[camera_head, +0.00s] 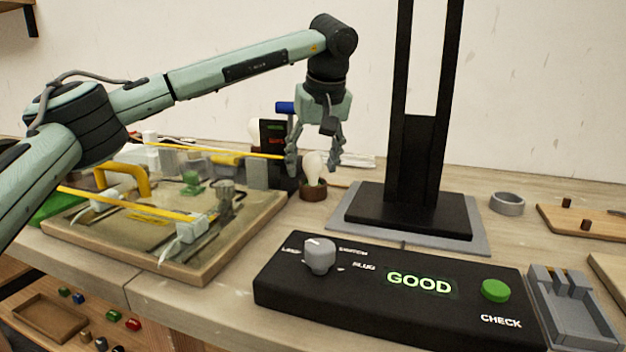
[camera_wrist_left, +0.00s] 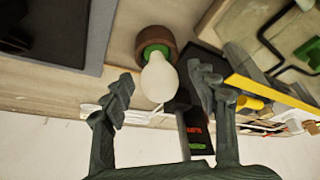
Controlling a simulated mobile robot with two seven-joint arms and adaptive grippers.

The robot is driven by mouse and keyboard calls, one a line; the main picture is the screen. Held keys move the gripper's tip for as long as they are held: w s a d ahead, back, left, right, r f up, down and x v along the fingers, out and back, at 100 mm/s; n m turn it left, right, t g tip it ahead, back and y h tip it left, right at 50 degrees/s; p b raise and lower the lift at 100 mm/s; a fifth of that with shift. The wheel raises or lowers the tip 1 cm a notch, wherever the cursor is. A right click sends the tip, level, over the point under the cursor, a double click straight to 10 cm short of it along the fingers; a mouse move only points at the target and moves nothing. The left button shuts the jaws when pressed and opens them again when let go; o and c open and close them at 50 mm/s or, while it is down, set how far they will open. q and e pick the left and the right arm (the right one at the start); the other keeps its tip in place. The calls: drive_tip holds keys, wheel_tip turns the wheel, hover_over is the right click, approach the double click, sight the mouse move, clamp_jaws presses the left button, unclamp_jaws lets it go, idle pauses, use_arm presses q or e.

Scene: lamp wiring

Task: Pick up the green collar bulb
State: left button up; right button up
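The bulb (camera_head: 313,163) is white and stands upright in a round brown wooden cup (camera_head: 314,192) on the table. In the left wrist view the bulb (camera_wrist_left: 158,82) shows a green collar (camera_wrist_left: 150,51) seated in the cup (camera_wrist_left: 155,36). My left gripper (camera_head: 314,168) points down over the bulb from above. Its fingers are open in the left wrist view (camera_wrist_left: 163,82), one on each side of the bulb, with a gap visible on both sides. My right gripper is not in view.
A black column on a grey base (camera_head: 365,229) stands right of the bulb. A wooden board (camera_head: 265,210) with fixtures and yellow strips lies left. A black tester box (camera_head: 400,300) reading GOOD is in front. A grey ring (camera_head: 507,204) lies further right.

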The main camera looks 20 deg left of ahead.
use_arm(q)
drive_tip(key=c, duration=1.2)
clamp_jaws()
drive_tip(key=shift+r, duration=0.15)
